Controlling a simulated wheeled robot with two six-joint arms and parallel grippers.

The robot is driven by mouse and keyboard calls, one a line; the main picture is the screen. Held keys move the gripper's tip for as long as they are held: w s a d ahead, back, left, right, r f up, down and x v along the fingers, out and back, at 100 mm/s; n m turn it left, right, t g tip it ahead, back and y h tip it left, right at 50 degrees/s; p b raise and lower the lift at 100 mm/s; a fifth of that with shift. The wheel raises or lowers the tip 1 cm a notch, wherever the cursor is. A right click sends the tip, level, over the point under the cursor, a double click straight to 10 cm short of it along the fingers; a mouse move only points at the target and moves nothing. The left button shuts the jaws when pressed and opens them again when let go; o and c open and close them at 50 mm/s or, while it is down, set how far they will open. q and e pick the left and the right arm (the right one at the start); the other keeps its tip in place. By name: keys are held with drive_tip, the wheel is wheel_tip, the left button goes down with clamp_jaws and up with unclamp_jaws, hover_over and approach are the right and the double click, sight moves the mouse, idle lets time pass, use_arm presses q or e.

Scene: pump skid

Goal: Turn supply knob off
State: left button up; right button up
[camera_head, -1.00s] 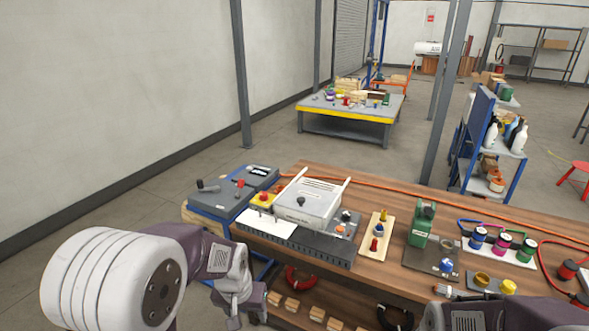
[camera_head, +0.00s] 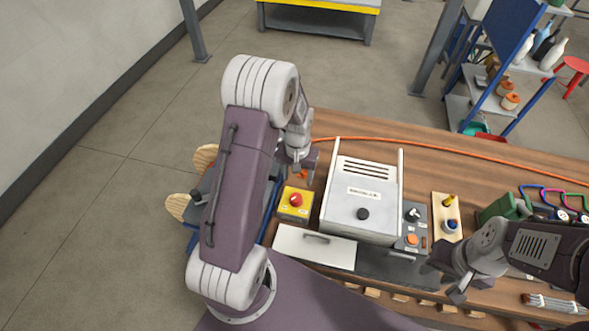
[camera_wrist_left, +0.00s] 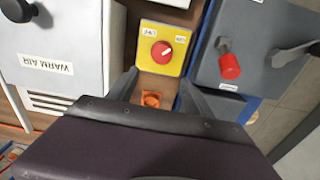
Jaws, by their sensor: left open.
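A yellow box (camera_head: 295,203) with a red round knob (camera_head: 295,199) stands on the wooden bench, left of the white machine. In the left wrist view the red knob (camera_wrist_left: 161,52) shows on the yellow box (camera_wrist_left: 145,68); its white pointer slants to the upper right. Two small labels sit above it, too small to read surely. My left gripper (camera_head: 298,170) is open and empty, just behind the yellow box. Its fingers (camera_wrist_left: 160,92) show below the box in the wrist view, apart from the knob. My right gripper (camera_head: 444,283) looks open and empty near the bench front.
The white machine (camera_head: 362,195), marked WARM AIR in the wrist view, stands close beside the yellow box. A grey-blue box (camera_wrist_left: 250,70) with a red knob (camera_wrist_left: 229,66) and black lever is on the other side. A small orange part (camera_wrist_left: 151,99) lies between the fingers in that view.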

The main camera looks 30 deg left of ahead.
sight(296, 197)
use_arm(q)
drive_tip(key=shift+s+a, duration=0.15)
drive_tip(key=shift+s, duration=0.25)
drive_tip(key=f, duration=0.2)
drive_tip(key=f+p, duration=0.1)
drive_tip(key=f, duration=0.1)
drive_tip(key=s+f, duration=0.1)
drive_tip(key=f, duration=0.2)
drive_tip(key=shift+s+d+p, duration=0.1)
drive_tip(key=shift+d+p, duration=0.25)
drive_tip(key=shift+d, duration=0.05)
drive_tip(key=shift+d+f, duration=0.2)
drive_tip(key=shift+f, duration=0.3)
drive_tip(key=shift+a+f, duration=0.1)
drive_tip(key=shift+f, duration=0.05)
use_arm(e)
drive_tip(key=shift+s+d+r, duration=0.25)
drive_tip(key=shift+d+r, duration=0.15)
drive_tip(key=shift+r, duration=0.25)
drive_tip(key=shift+s+d+r, duration=0.2)
drive_tip(key=shift+d+r, duration=0.15)
drive_tip(key=shift+r, duration=0.25)
use_arm(q)
drive_tip(key=shift+c, duration=0.2)
clamp_jaws()
